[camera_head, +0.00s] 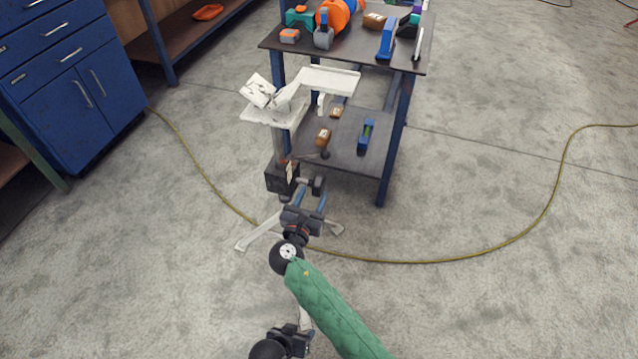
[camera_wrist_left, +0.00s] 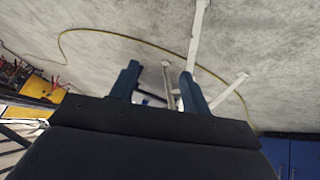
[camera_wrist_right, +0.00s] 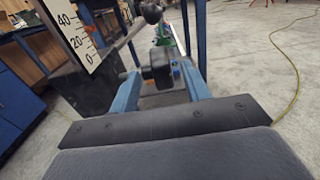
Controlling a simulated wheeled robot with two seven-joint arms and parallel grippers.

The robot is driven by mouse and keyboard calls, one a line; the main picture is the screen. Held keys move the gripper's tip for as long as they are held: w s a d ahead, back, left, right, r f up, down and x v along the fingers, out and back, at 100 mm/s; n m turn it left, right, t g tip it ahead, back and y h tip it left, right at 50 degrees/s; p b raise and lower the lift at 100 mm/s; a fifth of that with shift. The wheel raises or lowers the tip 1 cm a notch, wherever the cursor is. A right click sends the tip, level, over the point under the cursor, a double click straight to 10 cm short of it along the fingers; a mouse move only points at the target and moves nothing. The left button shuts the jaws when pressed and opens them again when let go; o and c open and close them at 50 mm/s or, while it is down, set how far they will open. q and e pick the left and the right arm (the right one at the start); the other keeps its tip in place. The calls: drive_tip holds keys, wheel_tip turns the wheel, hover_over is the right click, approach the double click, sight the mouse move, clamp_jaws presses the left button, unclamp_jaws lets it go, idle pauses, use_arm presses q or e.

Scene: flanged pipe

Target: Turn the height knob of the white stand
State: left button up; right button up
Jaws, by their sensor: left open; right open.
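The white stand (camera_head: 279,144) stands in the middle of the head view, with splayed legs on the floor. A dark block (camera_head: 282,178) on its post carries a black height knob (camera_head: 318,185). In the right wrist view the knob (camera_wrist_right: 159,68) shows between the fingertips, beside a white scale plate (camera_wrist_right: 70,32). My right gripper (camera_head: 311,197) is open, its blue fingers on either side of the knob; contact cannot be told. My left gripper (camera_wrist_left: 159,70) is open and empty, low at the bottom of the head view, facing the stand's legs.
A dark two-level cart (camera_head: 345,50) with tools stands just behind the stand. A blue cabinet (camera_head: 75,85) is at the left. A yellow cable (camera_head: 440,260) runs across the floor around the stand.

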sight(316, 189)
use_arm(q)
drive_tip(key=shift+r, duration=0.85)
use_arm(e)
drive_tip(key=x, duration=0.6)
drive_tip(key=shift+w+d, duration=0.1)
drive_tip(key=shift+w, duration=0.1)
drive_tip(key=shift+c, duration=0.2)
drive_tip(key=c, duration=0.9)
